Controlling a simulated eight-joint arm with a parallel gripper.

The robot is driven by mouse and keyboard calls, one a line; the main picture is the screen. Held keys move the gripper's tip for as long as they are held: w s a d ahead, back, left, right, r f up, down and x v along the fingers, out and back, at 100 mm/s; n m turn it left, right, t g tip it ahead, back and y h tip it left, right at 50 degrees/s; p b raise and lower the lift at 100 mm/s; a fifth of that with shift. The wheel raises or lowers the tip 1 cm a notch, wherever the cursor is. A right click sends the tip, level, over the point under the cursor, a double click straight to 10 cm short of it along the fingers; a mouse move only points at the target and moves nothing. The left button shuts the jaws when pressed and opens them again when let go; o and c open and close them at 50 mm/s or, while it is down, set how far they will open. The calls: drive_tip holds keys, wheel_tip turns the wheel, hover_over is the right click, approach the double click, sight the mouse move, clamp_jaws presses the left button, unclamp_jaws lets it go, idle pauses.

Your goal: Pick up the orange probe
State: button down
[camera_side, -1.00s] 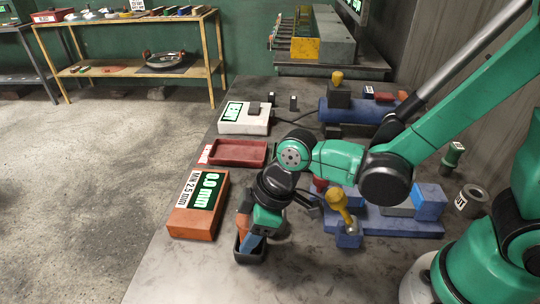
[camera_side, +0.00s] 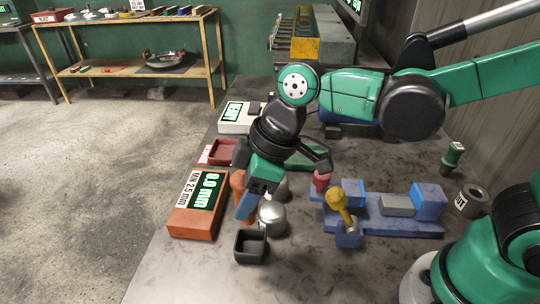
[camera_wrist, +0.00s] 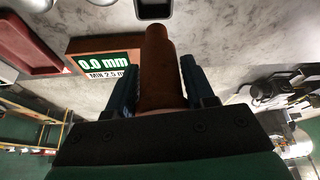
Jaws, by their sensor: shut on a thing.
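The orange probe (camera_side: 237,184) is held between the blue fingers of my gripper (camera_side: 245,208). In the wrist view the probe (camera_wrist: 160,75) stands out between the two fingers, with one finger on each side of it. My gripper is shut on it and holds it above the small black holder (camera_side: 237,246), which appears empty. Part of the probe is hidden behind the fingers in the side view. The orange gauge box (camera_side: 188,222) beside it, to the left, reads 0.0 mm.
A silver rounded object (camera_side: 272,218) stands right behind the holder. A blue fixture (camera_side: 385,228) with a yellow-knobbed lever (camera_side: 337,197) lies to the right. A red tray (camera_side: 222,152) and a white meter (camera_side: 237,117) are farther back. The front table surface is bare.

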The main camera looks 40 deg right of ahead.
wheel_tip(320, 180, up, 11)
drive_tip(key=shift+f, duration=0.1)
drive_tip(key=shift+w+d, duration=0.1)
drive_tip(key=shift+w+d+f, duration=0.3)
drive_tip(key=shift+d+f, duration=0.7)
drive_tip(key=shift+f, duration=1.2)
drive_tip(key=shift+w+d+f, duration=0.25)
drive_tip(key=shift+d+f, duration=0.7)
drive_tip(key=shift+f, duration=1.3)
drive_tip(key=shift+w+d+f, duration=0.3)
drive_tip(key=shift+d+f, duration=0.7)
drive_tip(key=shift+f, duration=1.2)
drive_tip(key=shift+f, duration=0.75)
drive_tip(key=shift+r, duration=0.1)
drive_tip(key=shift+r, duration=2.95)
